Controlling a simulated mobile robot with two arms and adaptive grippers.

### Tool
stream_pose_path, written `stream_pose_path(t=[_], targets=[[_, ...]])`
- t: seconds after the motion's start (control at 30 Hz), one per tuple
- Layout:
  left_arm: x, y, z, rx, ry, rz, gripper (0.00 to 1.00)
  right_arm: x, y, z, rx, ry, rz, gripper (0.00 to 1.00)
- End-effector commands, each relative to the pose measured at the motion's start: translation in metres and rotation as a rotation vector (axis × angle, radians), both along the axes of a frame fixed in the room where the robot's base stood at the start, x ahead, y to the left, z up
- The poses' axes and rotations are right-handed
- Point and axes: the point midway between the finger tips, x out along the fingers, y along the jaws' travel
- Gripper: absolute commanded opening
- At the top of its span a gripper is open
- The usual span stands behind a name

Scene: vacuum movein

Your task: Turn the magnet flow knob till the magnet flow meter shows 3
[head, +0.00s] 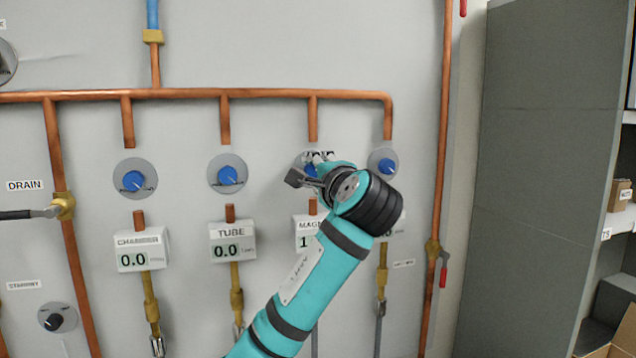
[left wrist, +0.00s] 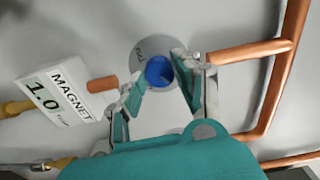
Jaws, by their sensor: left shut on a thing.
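The magnet flow knob is blue on a round grey plate, the third of the row of knobs in the head view, mostly hidden behind my gripper; the knob (left wrist: 158,71) shows plainly in the left wrist view. My left gripper (head: 318,165) is at this knob, its fingers on either side and shut on it, as the left wrist view also shows (left wrist: 158,82). The magnet flow meter (left wrist: 62,95) is a white box labelled MAGNET and reads 1.0. In the head view the meter (head: 304,228) is partly covered by my arm. My right gripper is not in view.
The chamber knob (head: 133,181) and tube knob (head: 227,176) are to the left, with their meters (head: 141,249) and (head: 232,242) both reading 0.0. Another blue knob (head: 387,166) is close on the right. Copper pipes (head: 200,95) run above. A grey cabinet (head: 535,150) stands at right.

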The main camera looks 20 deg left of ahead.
Motion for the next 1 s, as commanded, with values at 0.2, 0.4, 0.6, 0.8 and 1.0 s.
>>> stream_pose_path(t=[0.2, 0.4, 0.6, 0.8, 1.0], targets=[[0.0003, -0.0006, -0.0036, -0.082, -0.048, 0.0, 0.0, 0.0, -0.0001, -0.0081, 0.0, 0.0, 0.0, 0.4], [0.0003, -0.0001, -0.0033, -0.117, -0.071, 0.001, 0.0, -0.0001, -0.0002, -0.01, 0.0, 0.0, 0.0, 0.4], [0.0004, -0.0003, -0.0033, -0.126, -0.076, 0.001, 0.0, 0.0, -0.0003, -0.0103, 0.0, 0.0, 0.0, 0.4], [0.0005, -0.0002, -0.0037, -0.126, -0.074, 0.001, 0.0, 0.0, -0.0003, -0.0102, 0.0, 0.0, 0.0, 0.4], [0.0005, -0.0002, -0.0031, -0.124, -0.075, 0.0, 0.51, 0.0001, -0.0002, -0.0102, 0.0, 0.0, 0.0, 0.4]])
